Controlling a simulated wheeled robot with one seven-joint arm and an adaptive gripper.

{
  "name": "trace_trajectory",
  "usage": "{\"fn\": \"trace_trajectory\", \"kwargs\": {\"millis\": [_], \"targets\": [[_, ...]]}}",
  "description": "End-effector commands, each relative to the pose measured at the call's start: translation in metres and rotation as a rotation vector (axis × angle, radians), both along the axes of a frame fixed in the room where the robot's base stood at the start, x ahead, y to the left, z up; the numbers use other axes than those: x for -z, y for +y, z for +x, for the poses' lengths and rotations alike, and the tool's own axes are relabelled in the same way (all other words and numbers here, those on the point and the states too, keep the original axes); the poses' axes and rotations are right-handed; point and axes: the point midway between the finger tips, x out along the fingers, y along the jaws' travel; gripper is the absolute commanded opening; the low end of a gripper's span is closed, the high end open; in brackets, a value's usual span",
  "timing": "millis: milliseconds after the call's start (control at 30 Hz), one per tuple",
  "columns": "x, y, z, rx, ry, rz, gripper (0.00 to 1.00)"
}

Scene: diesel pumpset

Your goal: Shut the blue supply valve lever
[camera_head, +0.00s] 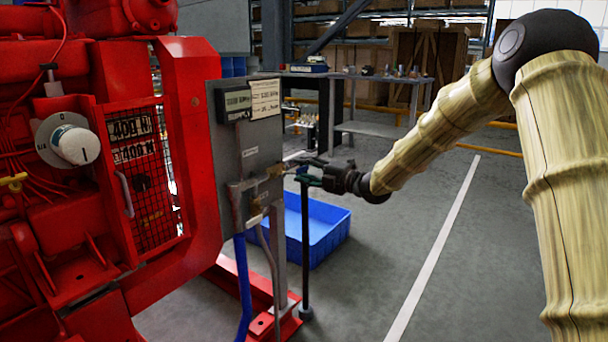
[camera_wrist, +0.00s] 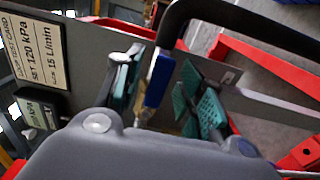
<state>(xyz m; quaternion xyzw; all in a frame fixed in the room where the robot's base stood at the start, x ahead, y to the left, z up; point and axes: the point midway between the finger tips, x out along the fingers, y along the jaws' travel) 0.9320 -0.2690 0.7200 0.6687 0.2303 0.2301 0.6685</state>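The blue supply valve lever (camera_wrist: 160,75) shows in the wrist view, with a brass fitting (camera_wrist: 143,112) at its lower end. My gripper (camera_wrist: 165,88) has its two teal finger pads apart, one on each side of the lever. I see a gap on the left; whether the right pad touches the lever I cannot tell. In the head view my gripper (camera_head: 308,173) is at the right edge of the grey panel (camera_head: 262,140). The lever is not distinguishable there, and brass fittings (camera_head: 275,171) show beside the fingers.
The red pumpset (camera_head: 195,120) fills the left side. A test card (camera_wrist: 35,50) is on the panel. A dark post (camera_head: 306,250) stands below my gripper, near a blue crate (camera_head: 330,237). A workbench (camera_head: 370,128) is behind. Floor to the right is clear.

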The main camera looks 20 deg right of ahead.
Motion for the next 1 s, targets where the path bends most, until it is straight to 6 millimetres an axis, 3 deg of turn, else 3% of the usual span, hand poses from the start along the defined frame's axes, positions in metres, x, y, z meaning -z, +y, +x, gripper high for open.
{"fn": "trace_trajectory", "kwargs": {"millis": [433, 667, 1000], "targets": [[-0.0001, 0.0047, 0.0068, 0.001, 0.0, 0.0, 0.39], [-0.0001, 0.0045, 0.0065, 0.001, 0.0, 0.0, 0.0], [-0.0002, 0.0068, 0.0093, -0.002, -0.006, -0.009, 0.0]]}}
